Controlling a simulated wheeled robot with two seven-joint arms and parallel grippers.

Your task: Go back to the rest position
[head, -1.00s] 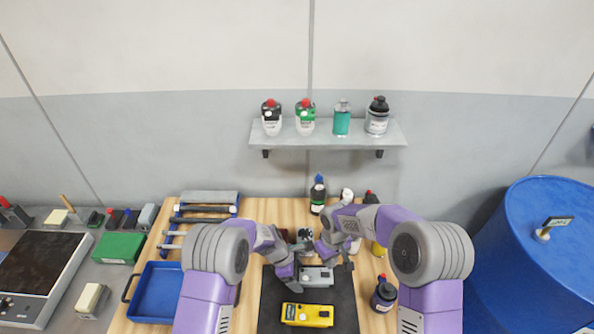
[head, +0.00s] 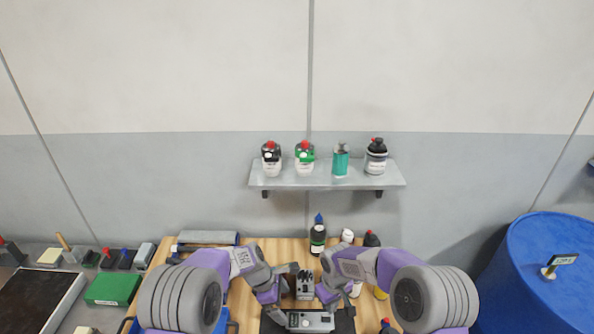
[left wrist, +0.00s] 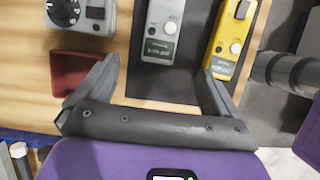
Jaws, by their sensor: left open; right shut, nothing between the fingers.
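My left gripper (head: 272,311) is low in the head view, over the bench beside the grey meter (head: 318,322). In the left wrist view its two fingers stand wide apart with nothing between them. The grey meter (left wrist: 163,30) lies beyond the fingertips, and a yellow meter (left wrist: 230,38) lies to its right. My right gripper (head: 331,300) is just right of the left one, near a small grey-black device (head: 305,284). Its fingers are small in the head view, and nothing shows held in it.
The wooden bench (head: 272,247) holds several bottles (head: 318,237) at its back right. A red tray (left wrist: 80,73) lies left of the grey meter. A wall shelf (head: 320,184) carries several containers. A blue barrel (head: 540,285) stands at the right, a green box (head: 113,289) at the left.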

